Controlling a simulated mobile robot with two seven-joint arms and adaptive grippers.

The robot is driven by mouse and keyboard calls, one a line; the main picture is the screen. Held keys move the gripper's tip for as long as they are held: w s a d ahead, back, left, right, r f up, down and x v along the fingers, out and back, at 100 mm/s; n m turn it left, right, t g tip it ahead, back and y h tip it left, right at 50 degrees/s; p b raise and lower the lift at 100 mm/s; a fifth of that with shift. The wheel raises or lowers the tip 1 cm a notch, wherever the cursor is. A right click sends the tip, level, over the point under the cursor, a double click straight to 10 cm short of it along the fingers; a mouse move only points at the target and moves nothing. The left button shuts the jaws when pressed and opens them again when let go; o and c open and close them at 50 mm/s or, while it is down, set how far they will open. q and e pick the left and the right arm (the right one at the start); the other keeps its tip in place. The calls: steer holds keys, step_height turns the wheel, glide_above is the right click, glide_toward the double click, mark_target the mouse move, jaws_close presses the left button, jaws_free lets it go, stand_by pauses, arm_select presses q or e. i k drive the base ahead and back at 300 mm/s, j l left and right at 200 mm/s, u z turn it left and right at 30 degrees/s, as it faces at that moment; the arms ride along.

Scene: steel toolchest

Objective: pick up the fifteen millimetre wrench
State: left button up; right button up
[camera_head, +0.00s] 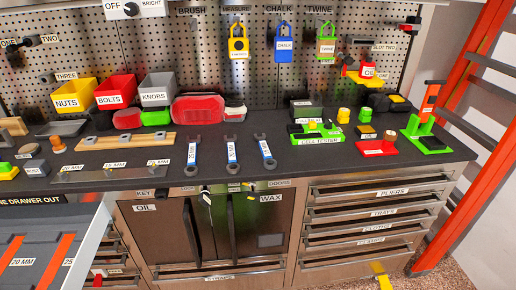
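Three wrenches lie apart on the dark worktop, each with a blue handle and a small white label: a left wrench (193,152), a middle wrench (231,151) and a right wrench (265,150). Their labels are too small to read, so I cannot tell which one is fifteen millimetre. A flat metal strip (135,174) at the left front carries several size labels; the middle one appears to read 15 MM. Neither of my grippers can be made out in this view.
Nuts (72,97), bolts (115,92) and knobs (157,89) bins stand behind. A red case (198,109) is behind the wrenches; a green cell tester (318,136) is right. An open drawer (48,245) juts out lower left. Worktop around the wrenches is clear.

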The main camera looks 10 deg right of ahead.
mark_target(267, 155)
steer(key=l+u, duration=0.1)
steer(key=u, duration=1.9)
steer(key=z, duration=2.2)
steer(key=i+l+u, duration=0.15)
steer(key=l, duration=0.2)
steer(key=i+l+u, duration=0.1)
steer(key=l, duration=0.2)
steer(key=i+l+u, duration=0.15)
steer(key=l, duration=0.2)
steer(key=k, duration=0.05)
